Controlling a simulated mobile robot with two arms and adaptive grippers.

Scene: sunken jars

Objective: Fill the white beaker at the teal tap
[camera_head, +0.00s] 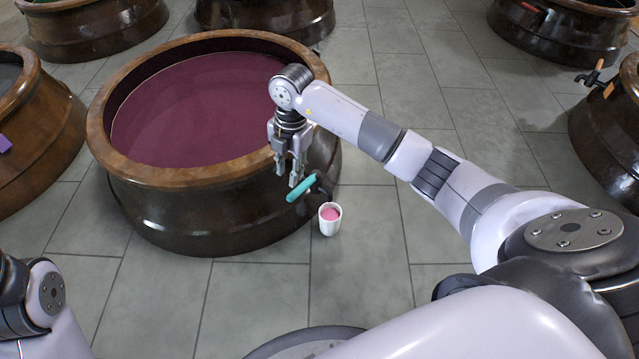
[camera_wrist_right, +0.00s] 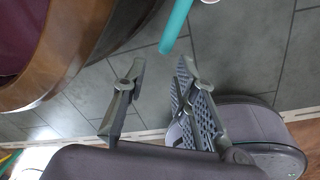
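The white beaker (camera_head: 322,228) stands upright on the tiled floor beside the large brown jar, under the tap's end. Pink liquid shows inside it. The teal tap handle (camera_head: 301,188) sticks out from the jar's side, with a dark spout beside it. My right gripper (camera_head: 287,176) is open and empty, fingers pointing down, just above and left of the teal handle. In the right wrist view the fingers (camera_wrist_right: 162,68) are apart, and the teal handle (camera_wrist_right: 176,24) lies beyond them, not between them. A bit of white rim (camera_wrist_right: 209,1) shows at the top edge. My left gripper is out of view.
The large jar (camera_head: 108,92) holds dark red liquid nearly to its rim. Other brown jars stand around, one at the left with a purple handle (camera_head: 4,145) and one at the right with an orange handle (camera_head: 608,89). The grey floor (camera_head: 365,265) around the beaker is clear.

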